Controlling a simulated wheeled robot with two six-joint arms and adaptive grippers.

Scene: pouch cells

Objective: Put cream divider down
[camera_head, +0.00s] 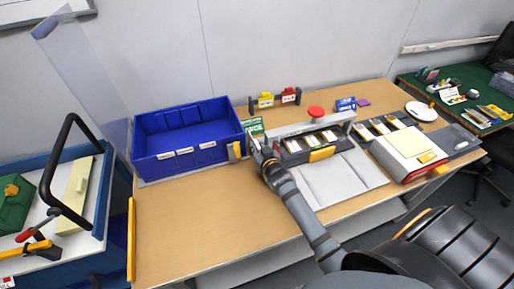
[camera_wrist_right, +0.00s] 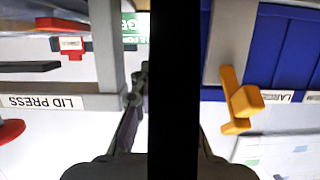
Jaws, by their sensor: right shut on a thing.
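My right gripper (camera_head: 258,146) is between the blue crate and the grey press, above the table. In the right wrist view it is shut on a dark upright strip (camera_wrist_right: 174,70) that runs down the middle of the picture. I cannot tell from its colour whether this strip is the cream divider. In the head view the held thing cannot be made out. A cream slab (camera_head: 76,196) with a small raised knob lies on the cart at the left, away from the gripper. My left gripper is not in view.
The blue crate (camera_head: 137,158) stands left of the gripper, with a yellow part (camera_head: 235,151) at its right front corner. The lid press (camera_head: 341,117) with a red knob (camera_head: 316,112) stands to the right. The table's front left (camera_head: 185,220) is clear.

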